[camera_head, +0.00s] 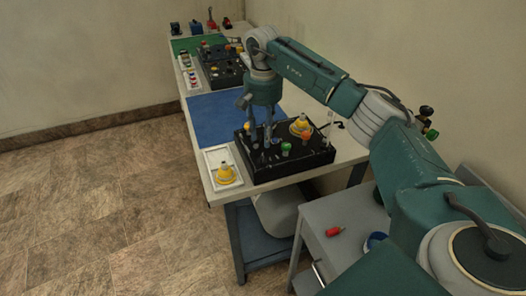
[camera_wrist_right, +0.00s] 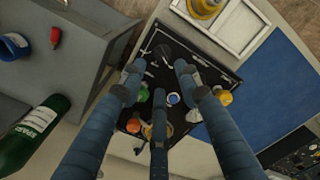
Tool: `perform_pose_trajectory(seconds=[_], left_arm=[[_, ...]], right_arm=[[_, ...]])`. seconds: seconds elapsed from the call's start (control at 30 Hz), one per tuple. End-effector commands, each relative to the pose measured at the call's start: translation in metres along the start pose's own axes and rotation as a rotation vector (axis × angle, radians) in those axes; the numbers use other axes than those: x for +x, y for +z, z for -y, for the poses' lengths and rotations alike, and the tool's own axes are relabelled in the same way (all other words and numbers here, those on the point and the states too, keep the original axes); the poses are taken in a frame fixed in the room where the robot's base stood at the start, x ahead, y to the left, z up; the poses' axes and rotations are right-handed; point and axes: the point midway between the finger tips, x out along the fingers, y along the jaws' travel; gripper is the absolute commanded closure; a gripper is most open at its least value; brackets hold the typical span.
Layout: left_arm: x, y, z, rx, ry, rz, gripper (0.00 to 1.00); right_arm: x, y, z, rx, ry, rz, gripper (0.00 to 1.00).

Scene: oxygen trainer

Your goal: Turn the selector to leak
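The black trainer panel (camera_head: 290,162) lies on the near end of the table, with several knobs and fittings on top. It also shows in the right wrist view (camera_wrist_right: 218,76). My right gripper (camera_head: 260,138) reaches down over the panel's left part. In the right wrist view its fingers (camera_wrist_right: 160,92) are spread apart with nothing between the tips. A dark round knob (camera_wrist_right: 163,53), possibly the selector, lies just beyond two fingertips. Its pointer setting and any leak label are too small to read. A green knob (camera_head: 286,147) stands nearby. My left gripper is out of view.
A white tray (camera_head: 209,156) with a yellow piece (camera_head: 225,173) stands left of the panel. A yellow fitting (camera_head: 299,124) rises at the panel's back. A blue mat (camera_head: 214,113) lies behind. A grey cabinet (camera_head: 345,251) with a red item (camera_head: 335,231) stands at front right.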

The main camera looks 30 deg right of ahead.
Motion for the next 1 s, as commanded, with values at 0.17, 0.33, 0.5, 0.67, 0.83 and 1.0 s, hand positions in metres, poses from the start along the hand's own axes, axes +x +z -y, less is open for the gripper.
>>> perform_pose_trajectory(seconds=[0.17,0.33,0.5,0.67,0.83,1.0], left_arm=[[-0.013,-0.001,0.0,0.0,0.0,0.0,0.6],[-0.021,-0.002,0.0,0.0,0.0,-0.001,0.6],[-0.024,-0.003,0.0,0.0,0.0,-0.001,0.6],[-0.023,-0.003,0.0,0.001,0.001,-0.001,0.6],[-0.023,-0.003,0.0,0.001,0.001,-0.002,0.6],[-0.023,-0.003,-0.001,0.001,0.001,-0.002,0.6]], right_arm=[[0.034,0.001,0.0,0.001,0.001,0.004,0.67],[0.061,0.001,0.001,0.0,-0.001,0.003,0.67],[0.076,0.0,0.001,0.001,-0.002,0.0,0.67],[0.08,0.0,0.001,0.001,-0.003,0.0,0.67],[0.08,0.0,0.001,0.001,-0.003,0.0,0.69],[0.08,0.0,0.002,0.001,-0.004,0.0,1.0]])
